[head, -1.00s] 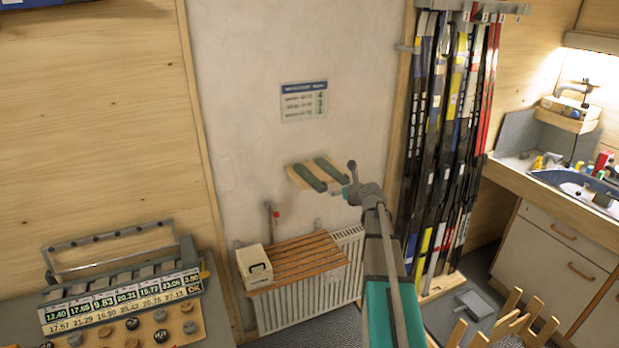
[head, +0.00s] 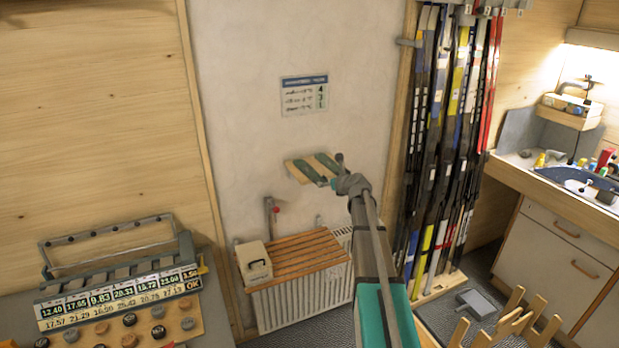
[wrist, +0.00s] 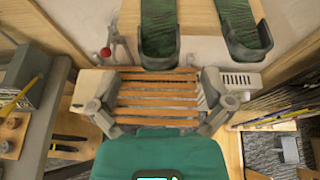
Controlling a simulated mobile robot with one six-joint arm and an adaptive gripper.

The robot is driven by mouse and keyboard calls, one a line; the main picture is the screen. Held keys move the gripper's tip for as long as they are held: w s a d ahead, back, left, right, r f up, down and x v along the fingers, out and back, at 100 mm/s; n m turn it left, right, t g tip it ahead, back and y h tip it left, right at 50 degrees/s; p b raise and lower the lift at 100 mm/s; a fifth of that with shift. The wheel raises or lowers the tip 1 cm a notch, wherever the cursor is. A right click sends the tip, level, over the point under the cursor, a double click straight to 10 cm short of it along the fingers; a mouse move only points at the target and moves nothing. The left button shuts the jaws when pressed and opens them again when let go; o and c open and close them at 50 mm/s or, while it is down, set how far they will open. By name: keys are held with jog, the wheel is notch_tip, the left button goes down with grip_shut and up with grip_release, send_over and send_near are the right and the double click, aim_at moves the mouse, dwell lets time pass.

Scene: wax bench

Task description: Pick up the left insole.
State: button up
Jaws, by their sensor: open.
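Two green insoles lie side by side on a small sloping wooden wall shelf (head: 297,172). The left insole (head: 308,171) shows beside the right insole (head: 327,163) in the head view. In the wrist view, the left insole (wrist: 157,24) and the right insole (wrist: 237,20) are at the top, each with its near end in a grey cup-like holder. My gripper (head: 336,170) is open and empty, its fingers spread wide in the wrist view (wrist: 154,94). In the head view it overlaps the shelf's right side; contact cannot be told.
Below the shelf, a slatted wooden rack (head: 300,258) sits on a white radiator (head: 300,300), with a cream box (head: 254,262) at its left. Skis (head: 445,150) stand to the right. A display board (head: 120,300) is at the lower left.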

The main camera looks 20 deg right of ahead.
aim_at(317, 179)
jog(key=shift+w+f, duration=0.15)
jog(key=shift+w, duration=0.2)
jog(key=shift+b+x, duration=1)
jog(key=shift+x, duration=1.55)
jog(key=shift+c, duration=0.3)
jog(key=c, duration=0.9)
